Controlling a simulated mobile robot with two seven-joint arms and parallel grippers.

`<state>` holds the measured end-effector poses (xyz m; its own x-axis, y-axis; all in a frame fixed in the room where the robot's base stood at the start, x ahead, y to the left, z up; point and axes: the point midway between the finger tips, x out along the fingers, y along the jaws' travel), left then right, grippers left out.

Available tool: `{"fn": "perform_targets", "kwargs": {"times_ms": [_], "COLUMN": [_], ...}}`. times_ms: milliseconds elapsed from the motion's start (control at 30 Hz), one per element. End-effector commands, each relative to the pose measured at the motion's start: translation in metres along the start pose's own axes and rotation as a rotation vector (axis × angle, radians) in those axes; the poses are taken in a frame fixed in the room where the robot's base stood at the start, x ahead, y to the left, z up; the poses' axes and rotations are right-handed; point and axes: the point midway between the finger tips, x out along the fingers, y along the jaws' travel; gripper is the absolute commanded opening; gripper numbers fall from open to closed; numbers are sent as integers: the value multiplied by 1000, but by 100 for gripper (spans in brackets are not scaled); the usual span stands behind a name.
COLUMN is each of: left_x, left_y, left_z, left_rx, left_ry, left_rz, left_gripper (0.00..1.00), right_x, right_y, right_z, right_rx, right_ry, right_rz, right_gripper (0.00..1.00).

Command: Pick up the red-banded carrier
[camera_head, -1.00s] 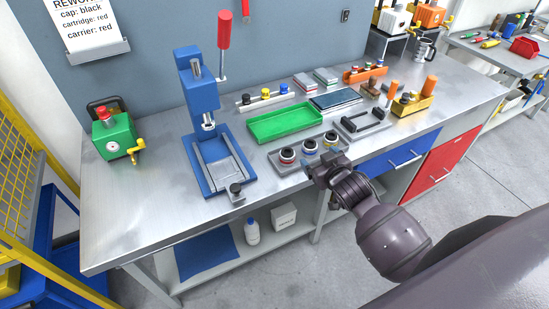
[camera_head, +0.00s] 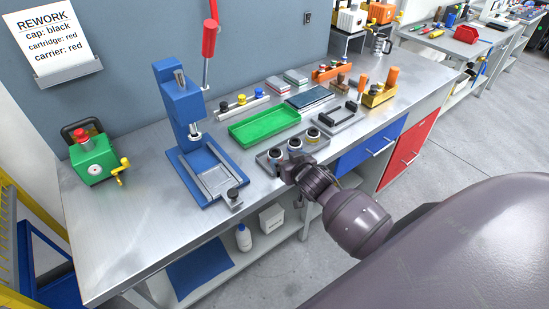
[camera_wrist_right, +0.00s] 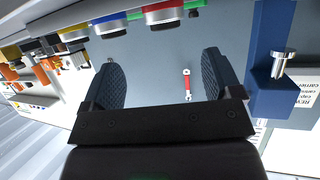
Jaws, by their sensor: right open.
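The red-banded carrier (camera_head: 275,155) is a short dark-and-white round piece at the left end of a row of three on a grey holder (camera_head: 263,163). The blue-banded one (camera_head: 294,145) and the yellow-banded one (camera_head: 313,135) stand beside it. My right gripper (camera_head: 285,171) is just in front of the row's left end, apart from it. In the right wrist view its two fingers (camera_wrist_right: 165,80) are spread with nothing between them. The red-banded carrier (camera_wrist_right: 166,15) shows there at the top edge, partly cut off. My left gripper is out of view.
A blue press (camera_head: 183,110) stands left of the holder. A green tray (camera_head: 264,126) lies behind it, and a grey fixture with a black handle (camera_head: 343,115) is to its right. The bench front left (camera_head: 120,235) is clear. A rework sign (camera_head: 55,45) lists carrier: red.

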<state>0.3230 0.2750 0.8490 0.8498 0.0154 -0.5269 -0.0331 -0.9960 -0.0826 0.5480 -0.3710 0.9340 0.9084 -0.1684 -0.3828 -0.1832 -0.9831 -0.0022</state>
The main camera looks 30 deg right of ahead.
Motion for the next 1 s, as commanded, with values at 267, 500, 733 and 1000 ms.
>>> {"fn": "perform_targets", "kwargs": {"times_ms": [267, 500, 733, 1000], "left_x": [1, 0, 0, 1], "left_y": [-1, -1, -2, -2], "left_z": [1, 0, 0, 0], "left_rx": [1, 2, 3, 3], "left_ry": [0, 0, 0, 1], "left_rz": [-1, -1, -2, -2], "left_gripper": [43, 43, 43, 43], "right_x": [28, 43, 71, 81], "right_y": [-1, -3, -6, -6], "right_z": [0, 1, 3, 3], "right_rx": [0, -2, -2, -1], "right_ry": [0, 0, 0, 0], "right_rz": [-1, -1, -1, -2], "right_gripper": [84, 84, 84, 84]}}
